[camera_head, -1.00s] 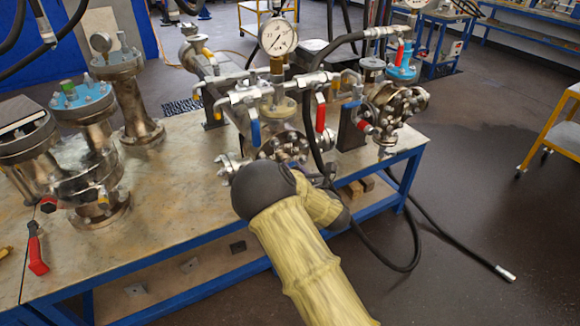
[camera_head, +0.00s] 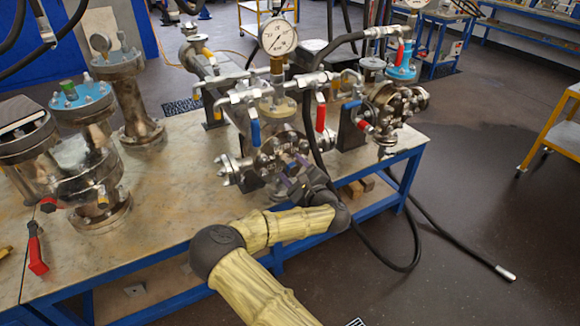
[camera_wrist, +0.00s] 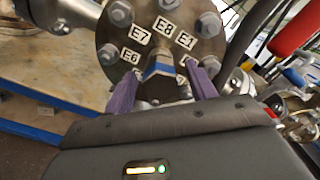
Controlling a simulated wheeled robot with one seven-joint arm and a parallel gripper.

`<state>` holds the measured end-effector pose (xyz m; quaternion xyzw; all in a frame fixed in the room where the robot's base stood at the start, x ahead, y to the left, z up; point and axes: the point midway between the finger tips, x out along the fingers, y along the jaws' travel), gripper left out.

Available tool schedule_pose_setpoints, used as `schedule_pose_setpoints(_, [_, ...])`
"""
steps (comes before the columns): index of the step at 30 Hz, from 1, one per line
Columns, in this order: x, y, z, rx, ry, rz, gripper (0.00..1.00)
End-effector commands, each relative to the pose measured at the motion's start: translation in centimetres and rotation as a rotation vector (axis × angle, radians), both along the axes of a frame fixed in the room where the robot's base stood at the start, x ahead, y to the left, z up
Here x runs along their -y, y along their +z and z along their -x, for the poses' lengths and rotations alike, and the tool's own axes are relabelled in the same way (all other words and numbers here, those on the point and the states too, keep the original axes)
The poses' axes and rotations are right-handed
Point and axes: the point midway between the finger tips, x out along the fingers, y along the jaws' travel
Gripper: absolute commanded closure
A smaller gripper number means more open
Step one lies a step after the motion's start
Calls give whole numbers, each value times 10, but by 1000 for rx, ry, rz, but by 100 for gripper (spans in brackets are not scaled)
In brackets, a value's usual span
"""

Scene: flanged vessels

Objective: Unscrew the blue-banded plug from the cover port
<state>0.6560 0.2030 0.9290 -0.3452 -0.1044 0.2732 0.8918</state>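The round metal cover (camera_wrist: 112,30), with several bolts around its rim and labels such as E6, E7, E8 and E1, faces the wrist camera. The blue-banded plug (camera_wrist: 160,67) sits at the cover's middle, its lower part dark grey. My gripper (camera_wrist: 160,72) is open, with one purple finger left of the plug and one right. Gaps show between the fingers and the plug; how far the tips reach along it I cannot tell. In the head view, my gripper (camera_head: 294,188) is at the lower front of the cover (camera_head: 274,155), and the plug is not clear there.
A pressure gauge (camera_head: 278,37), a blue-handled valve (camera_head: 255,132) and a red-handled valve (camera_head: 320,118) stand above the cover. A black hose passes close on its right. Other flanged vessels (camera_head: 83,103) stand at left on the workbench (camera_head: 165,215).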

Motion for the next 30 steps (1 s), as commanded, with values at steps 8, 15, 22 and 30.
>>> schedule_pose_setpoints(8, [0, 0, 0, -1, 1, -2, 44])
schedule_pose_setpoints(15, [10, 0, 13, -1, -2, -3, 44])
schedule_pose_setpoints(22, [32, -1, 46, -1, -4, 0, 44])
schedule_pose_setpoints(30, [62, -1, 88, -2, -6, 0, 44])
